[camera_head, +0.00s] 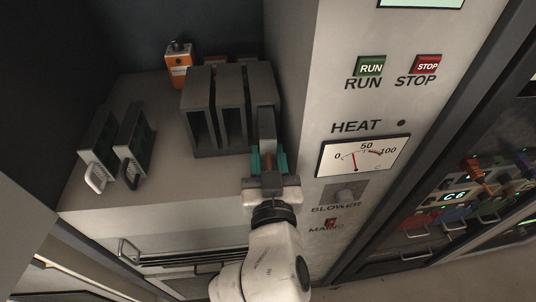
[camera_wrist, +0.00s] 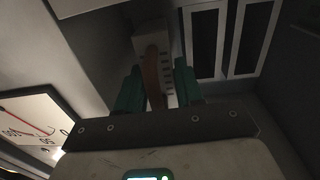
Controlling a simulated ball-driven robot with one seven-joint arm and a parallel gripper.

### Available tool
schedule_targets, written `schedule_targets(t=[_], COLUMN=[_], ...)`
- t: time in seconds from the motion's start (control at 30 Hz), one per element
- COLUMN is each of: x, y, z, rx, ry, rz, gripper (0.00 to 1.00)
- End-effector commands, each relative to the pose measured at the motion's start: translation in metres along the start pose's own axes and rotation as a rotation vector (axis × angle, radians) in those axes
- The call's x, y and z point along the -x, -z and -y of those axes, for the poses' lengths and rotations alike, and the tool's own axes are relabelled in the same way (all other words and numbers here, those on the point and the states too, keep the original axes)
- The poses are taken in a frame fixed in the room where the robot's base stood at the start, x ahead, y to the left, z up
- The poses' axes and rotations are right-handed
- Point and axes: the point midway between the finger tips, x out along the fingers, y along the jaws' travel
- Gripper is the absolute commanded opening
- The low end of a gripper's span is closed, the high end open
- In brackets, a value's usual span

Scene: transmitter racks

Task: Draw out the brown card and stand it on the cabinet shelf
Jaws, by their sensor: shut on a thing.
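My gripper (camera_head: 268,160) reaches over the cabinet shelf (camera_head: 165,190) to the right-hand bay of a dark grey card rack (camera_head: 232,145). Its teal fingers are shut on a brown handle, the brown card (camera_wrist: 152,75), seen in the wrist view between the fingertips (camera_wrist: 157,85). The card's pale, narrow front plate lies just beyond the handle, with a row of small dark marks on it. In the head view a grey upright part (camera_head: 267,123) stands in line with my gripper at that bay. How far the card sits in the rack is hidden.
The rack's other two bays look empty. The control panel (camera_head: 345,190) wall is close on the right.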

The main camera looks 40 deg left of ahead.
Motion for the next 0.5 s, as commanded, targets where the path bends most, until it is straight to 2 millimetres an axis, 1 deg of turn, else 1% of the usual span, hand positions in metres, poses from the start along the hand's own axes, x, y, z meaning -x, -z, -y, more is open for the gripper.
schedule_targets(t=[0.5], x=[0.015], y=[-0.001], z=[-0.001], rx=[0.001], ry=[0.0], rz=[0.001], gripper=[0.0])
